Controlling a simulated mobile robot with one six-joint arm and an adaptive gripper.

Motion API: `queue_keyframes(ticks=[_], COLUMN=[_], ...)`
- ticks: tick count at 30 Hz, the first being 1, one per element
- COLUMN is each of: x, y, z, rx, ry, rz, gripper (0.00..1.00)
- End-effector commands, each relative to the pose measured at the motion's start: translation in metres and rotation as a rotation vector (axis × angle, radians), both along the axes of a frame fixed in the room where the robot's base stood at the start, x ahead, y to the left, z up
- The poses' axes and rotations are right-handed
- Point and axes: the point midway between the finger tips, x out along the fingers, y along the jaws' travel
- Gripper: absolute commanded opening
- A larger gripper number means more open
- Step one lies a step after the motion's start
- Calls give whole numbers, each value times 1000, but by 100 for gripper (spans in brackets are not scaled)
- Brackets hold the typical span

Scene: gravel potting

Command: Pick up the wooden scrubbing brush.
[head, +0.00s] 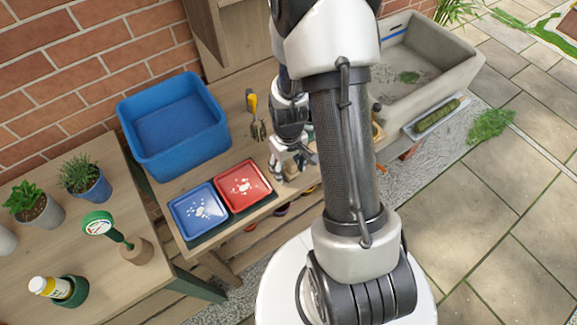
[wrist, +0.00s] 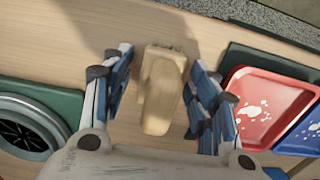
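The wooden scrubbing brush (wrist: 160,92) is a pale tan block with a wider head and a rounded, narrower end. It lies on the wooden bench in the wrist view. My gripper (wrist: 160,72) is open, with its blue-and-white fingers on either side of the brush. A gap shows to the left finger; the right finger is very close, and I cannot tell whether it touches. In the head view my gripper (head: 288,161) is low over the bench, just right of the red tray; the brush is mostly hidden there by the fingers.
A red tray (head: 243,185) and a blue tray (head: 198,209) sit left of my gripper. A blue bin (head: 172,125) and a yellow-handled tool (head: 254,115) stand behind. A stone sink (head: 425,65) is at the right. A round dark drain-like fitting (wrist: 27,132) shows in the wrist view.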

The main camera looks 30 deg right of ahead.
Motion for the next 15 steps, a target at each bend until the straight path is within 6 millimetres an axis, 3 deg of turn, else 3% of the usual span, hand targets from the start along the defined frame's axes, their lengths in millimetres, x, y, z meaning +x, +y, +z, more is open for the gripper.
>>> queue_keyframes(ticks=[15], x=[0], y=[0], z=[0], rx=[0], ry=[0], rz=[0], gripper=[17])
